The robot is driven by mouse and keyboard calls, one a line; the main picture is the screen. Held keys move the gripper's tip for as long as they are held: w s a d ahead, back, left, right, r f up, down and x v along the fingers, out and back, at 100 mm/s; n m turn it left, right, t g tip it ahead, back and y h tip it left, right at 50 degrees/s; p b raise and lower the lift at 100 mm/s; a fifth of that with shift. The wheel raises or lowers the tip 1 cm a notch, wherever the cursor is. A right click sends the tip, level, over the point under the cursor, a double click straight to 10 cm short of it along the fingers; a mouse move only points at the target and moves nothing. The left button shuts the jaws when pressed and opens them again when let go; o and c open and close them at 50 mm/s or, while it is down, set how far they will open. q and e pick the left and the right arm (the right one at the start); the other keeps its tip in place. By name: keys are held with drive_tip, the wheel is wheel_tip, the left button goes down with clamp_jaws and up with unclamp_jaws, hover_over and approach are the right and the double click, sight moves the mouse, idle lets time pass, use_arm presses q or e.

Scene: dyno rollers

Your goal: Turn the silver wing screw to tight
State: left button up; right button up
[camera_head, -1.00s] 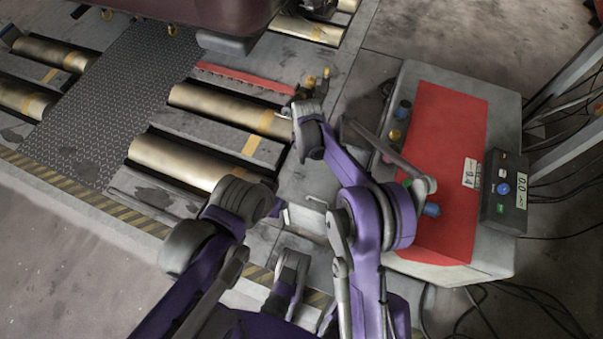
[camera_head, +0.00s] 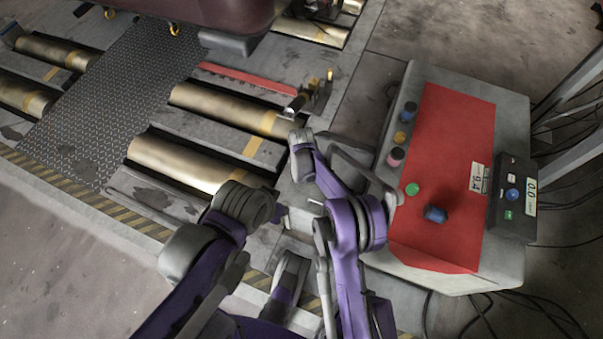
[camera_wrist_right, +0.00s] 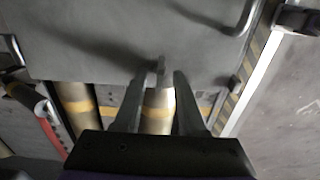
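A bracket (camera_head: 318,95) stands at the end of the rollers in the head view, with a short silver part (camera_head: 297,104) and a yellow-tipped pin. The silver part may be the wing screw, but its wings are too small to make out. A dark part with a silver end (camera_wrist_right: 40,107) shows at the left of the right wrist view. My right gripper (camera_wrist_right: 160,80) is open, well to the right of it there, with a small grey tab (camera_wrist_right: 162,66) between or beyond its fingers. I cannot tell whether they touch.
A grey cabinet (camera_head: 505,100) with a red top panel (camera_head: 440,140) and coloured knobs stands right of my arm. Gold rollers (camera_head: 185,163) and a red strip (camera_head: 240,80) lie left of it. A vehicle (camera_head: 200,12) overhangs the far rollers. Cables lie behind the cabinet.

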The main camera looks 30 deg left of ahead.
clamp_jaws()
drive_tip(key=shift+m, duration=0.3)
idle(0.3)
drive_tip(key=shift+m+b, duration=0.6)
drive_tip(key=shift+m, duration=0.6)
drive_tip(key=m, duration=0.2)
drive_tip(key=shift+m+b, duration=0.3)
drive_tip(key=shift+m, duration=0.1)
drive_tip(key=m, duration=1.2)
